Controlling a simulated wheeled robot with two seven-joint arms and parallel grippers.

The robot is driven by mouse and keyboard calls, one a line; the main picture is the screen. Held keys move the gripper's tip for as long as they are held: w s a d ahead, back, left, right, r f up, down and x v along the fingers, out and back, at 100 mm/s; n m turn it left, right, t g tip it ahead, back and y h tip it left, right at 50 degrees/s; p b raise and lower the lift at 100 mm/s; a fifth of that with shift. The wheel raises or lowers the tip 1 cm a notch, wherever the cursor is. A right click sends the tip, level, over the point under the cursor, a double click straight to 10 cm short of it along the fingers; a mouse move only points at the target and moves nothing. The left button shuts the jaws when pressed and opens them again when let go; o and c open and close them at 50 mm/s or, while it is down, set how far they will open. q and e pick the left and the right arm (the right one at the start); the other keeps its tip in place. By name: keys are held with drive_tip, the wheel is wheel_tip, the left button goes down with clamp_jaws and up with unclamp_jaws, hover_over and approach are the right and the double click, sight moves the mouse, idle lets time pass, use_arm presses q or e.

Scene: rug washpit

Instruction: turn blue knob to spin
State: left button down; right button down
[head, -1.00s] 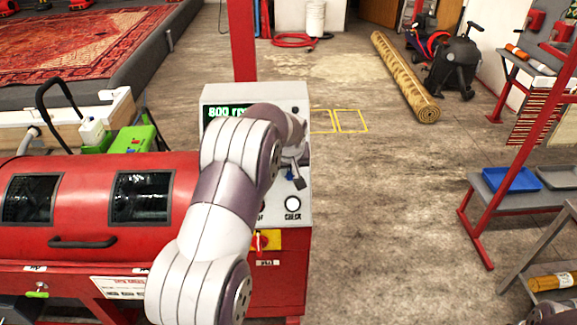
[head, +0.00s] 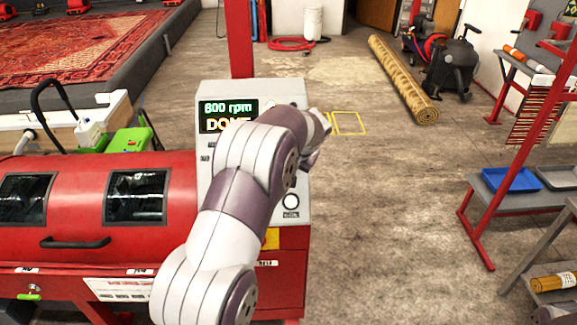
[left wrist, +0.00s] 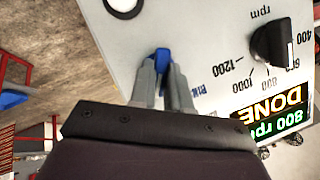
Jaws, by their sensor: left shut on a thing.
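The blue knob (left wrist: 162,54) is on the pale grey control panel (left wrist: 150,22) in the left wrist view. My left gripper (left wrist: 162,70) is shut on it, one finger on each side. In the head view my left arm covers the knob and the gripper. The panel's display (head: 227,116) shows an rpm line with DONE under it; the left wrist view reads 800 rpm upside down. A black rpm dial (left wrist: 272,42) sits on the same panel, its pointer near 800. My right gripper is in neither view.
The red drum machine (head: 80,215) with two dark windows is left of the panel. A white round button (head: 291,201) is low on the panel. A rolled rug (head: 405,80) lies beyond. A red-framed shelf (head: 530,200) stands right, with clear floor between.

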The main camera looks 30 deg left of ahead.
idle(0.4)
use_arm(q)
drive_tip(key=c, duration=1.1)
unclamp_jaws()
drive_tip(key=shift+f, duration=0.1)
drive_tip(key=v, duration=1.2)
drive_tip(key=shift+d+r, duration=0.1)
drive_tip(key=shift+r, duration=0.25)
